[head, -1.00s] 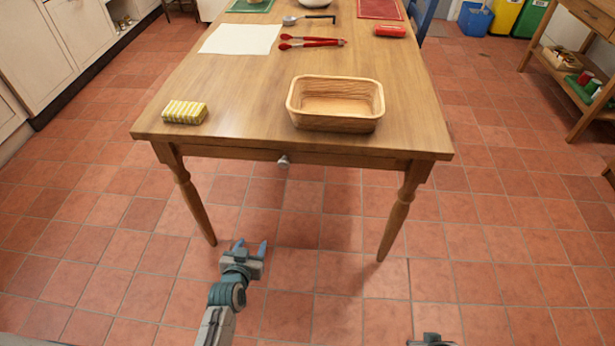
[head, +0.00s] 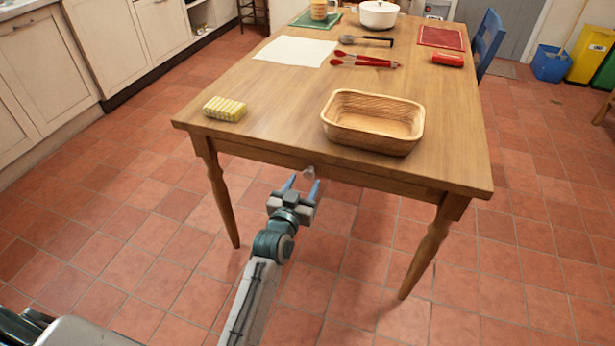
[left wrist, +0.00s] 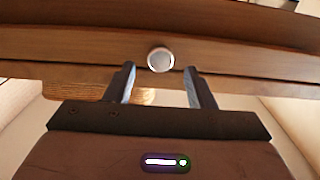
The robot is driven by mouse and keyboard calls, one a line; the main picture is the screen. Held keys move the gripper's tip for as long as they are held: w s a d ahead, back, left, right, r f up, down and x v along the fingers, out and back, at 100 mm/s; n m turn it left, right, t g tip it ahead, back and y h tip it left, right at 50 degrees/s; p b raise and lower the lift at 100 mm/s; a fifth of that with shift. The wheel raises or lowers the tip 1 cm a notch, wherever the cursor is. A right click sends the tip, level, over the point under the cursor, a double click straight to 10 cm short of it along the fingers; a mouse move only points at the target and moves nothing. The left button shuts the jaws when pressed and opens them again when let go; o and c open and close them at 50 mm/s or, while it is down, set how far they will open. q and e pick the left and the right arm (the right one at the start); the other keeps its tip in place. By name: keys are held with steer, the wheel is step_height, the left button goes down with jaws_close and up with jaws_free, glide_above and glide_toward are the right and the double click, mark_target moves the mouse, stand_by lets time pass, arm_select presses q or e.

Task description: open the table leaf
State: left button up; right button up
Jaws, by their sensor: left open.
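The wooden table (head: 280,95) stands in front of me, its near end facing me. A small round pale knob (head: 308,172) sits on the rail under the near edge of the top; it also shows in the left wrist view (left wrist: 160,59). The near end looks closed up, with the rail flush under the top. My left gripper (head: 302,186) is open and empty just in front of the knob. In the left wrist view its fingertips (left wrist: 159,72) lie left and right of the knob, apart from it. My right gripper is out of view.
On the table top are a yellow striped sponge (head: 225,109), a wooden basket (head: 372,140), red tongs (head: 363,61), a white sheet (head: 295,51) and a red item (head: 448,60). Table legs stand on both sides of my left arm. The tiled floor before the table is clear.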

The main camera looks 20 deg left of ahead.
mark_target(308, 175)
arm_select(q)
steer(key=shift+w, duration=1.65)
jaws_close()
steer(key=shift+s, duration=0.1)
